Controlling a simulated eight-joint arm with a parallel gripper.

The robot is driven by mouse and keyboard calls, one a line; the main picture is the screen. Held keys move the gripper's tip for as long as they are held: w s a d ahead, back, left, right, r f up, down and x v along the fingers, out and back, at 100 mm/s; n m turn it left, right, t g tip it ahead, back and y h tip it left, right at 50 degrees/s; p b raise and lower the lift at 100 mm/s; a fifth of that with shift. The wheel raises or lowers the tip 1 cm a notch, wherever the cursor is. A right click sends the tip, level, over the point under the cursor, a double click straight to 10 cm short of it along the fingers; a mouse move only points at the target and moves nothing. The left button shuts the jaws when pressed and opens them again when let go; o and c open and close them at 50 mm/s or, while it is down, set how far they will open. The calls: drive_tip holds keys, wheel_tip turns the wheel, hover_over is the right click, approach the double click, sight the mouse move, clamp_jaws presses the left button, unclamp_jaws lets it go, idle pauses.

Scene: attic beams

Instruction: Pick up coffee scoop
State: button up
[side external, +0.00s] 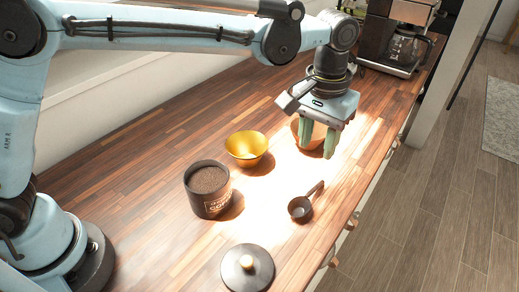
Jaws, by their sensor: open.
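The coffee scoop (300,208) is small and dark, with a round bowl and a short handle pointing up and to the right. It lies on the wooden counter near its front edge. My gripper (318,146) points down with pale green fingers, open and empty. It is above and beyond the scoop in the side external view, apart from it. It partly hides an orange-brown bowl behind it.
A dark coffee canister (209,190) full of grounds stands left of the scoop. A yellow bowl (246,148) and the orange-brown bowl (298,133) stand further back. A coffee maker (397,38) is at the far end.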

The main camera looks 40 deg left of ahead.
sight(313, 189)
drive_tip(key=f, duration=0.8)
drive_tip(key=d+f, duration=0.1)
drive_tip(key=f, duration=0.3)
drive_tip(key=shift+f, duration=0.25)
clamp_jaws()
